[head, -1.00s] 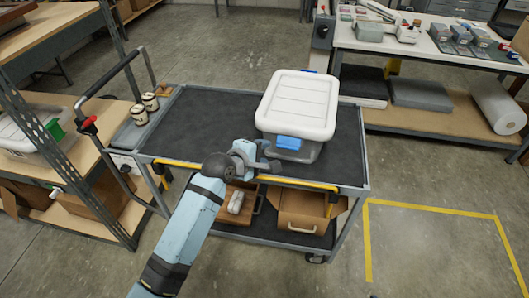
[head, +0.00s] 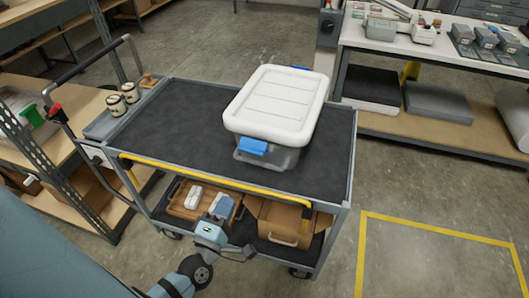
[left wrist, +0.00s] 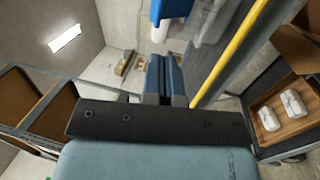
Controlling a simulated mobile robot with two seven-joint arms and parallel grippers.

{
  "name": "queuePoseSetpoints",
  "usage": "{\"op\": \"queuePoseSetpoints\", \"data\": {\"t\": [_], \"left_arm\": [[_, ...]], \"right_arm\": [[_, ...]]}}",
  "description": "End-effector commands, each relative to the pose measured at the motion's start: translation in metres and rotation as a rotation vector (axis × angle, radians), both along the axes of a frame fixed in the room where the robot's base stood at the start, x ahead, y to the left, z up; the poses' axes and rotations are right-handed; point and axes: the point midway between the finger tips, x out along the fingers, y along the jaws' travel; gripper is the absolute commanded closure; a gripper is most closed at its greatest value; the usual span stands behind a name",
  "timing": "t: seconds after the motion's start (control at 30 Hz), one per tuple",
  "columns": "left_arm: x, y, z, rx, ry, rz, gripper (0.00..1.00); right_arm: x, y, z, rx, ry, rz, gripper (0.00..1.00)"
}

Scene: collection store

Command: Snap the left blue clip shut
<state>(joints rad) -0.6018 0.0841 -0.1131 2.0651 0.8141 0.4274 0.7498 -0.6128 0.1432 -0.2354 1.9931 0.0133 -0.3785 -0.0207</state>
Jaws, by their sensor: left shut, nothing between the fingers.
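The tote with a white lid (head: 278,100) and clear grey body (head: 282,158) stands on the cart's top shelf. A blue clip (head: 253,146) is on its near end, toward the left; its exact angle is hard to tell. Another blue clip (head: 301,68) shows partly at the far end. My left gripper (head: 222,204) is shut and empty, below and in front of the near clip, outside the cart's front edge. In the left wrist view its fingers (left wrist: 165,77) are together, with the blue clip (left wrist: 170,10) beyond them at the top, apart from them. My right gripper is not in view.
The cart's top (head: 180,120) is clear left of the tote. A yellow rail (head: 215,181) runs along its front edge. The lower shelf holds a wooden tray (head: 184,205) and a cardboard box (head: 282,222). Two jars (head: 123,98) stand at the cart's left end.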

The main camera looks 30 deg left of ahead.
Motion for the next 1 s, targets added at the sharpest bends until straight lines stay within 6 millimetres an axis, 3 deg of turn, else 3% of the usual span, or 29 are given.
{"op": "queuePoseSetpoints", "data": {"t": [0.17,0.63,0.8,1.0], "left_arm": [[0.019,0.004,0.006,0.001,-0.004,0.004,1.0],[0.111,0.02,0.024,-0.001,-0.003,0.002,1.0],[0.128,0.023,0.025,0.0,-0.001,0.001,1.0],[0.134,0.024,0.026,0.0,-0.001,0.001,1.0]], "right_arm": [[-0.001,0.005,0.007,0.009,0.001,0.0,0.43],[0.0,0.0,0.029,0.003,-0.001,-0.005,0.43],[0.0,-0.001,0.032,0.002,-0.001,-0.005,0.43],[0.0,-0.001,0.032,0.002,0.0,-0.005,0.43]]}}
